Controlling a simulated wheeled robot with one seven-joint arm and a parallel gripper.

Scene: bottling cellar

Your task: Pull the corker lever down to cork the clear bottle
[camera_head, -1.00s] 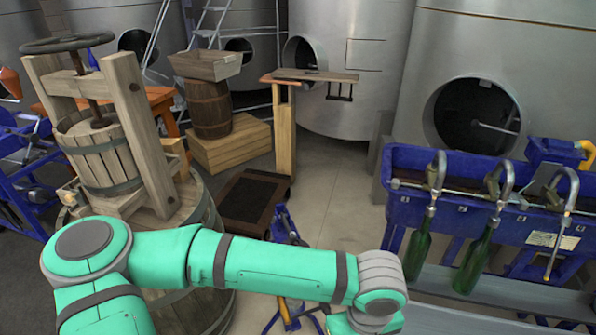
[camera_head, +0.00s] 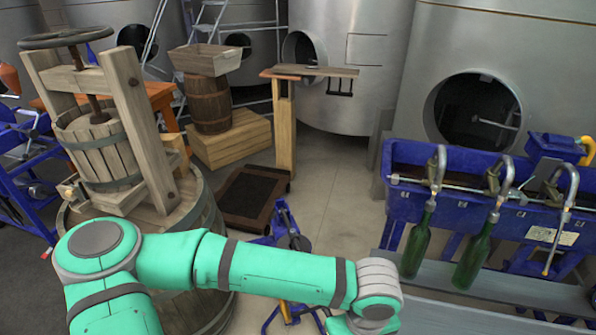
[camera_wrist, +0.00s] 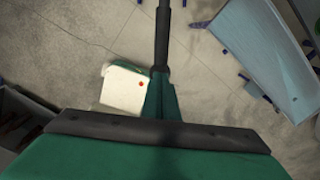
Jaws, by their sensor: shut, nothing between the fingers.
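A blue metal stand (camera_head: 285,228), probably the corker, shows partly behind my arm in the head view. My forearm hides its middle, and its splayed blue legs with a yellow-orange part (camera_head: 287,311) show below. I cannot make out its lever or a clear bottle in either view. In the wrist view my gripper (camera_wrist: 162,30) shows as a narrow dark bar pointing up the picture, its fingers shut with nothing between them. In the head view the gripper is out of sight below the bottom edge. Nothing in the wrist view clearly touches it.
A wooden press (camera_head: 130,120) stands on a barrel at left. A blue bottle filler (camera_head: 400,205) with green bottles (camera_head: 417,245) stands at right. Steel tanks (camera_head: 450,45) line the back. The wrist view shows floor and a pale box-like thing (camera_wrist: 122,88). Floor between press and filler is partly clear.

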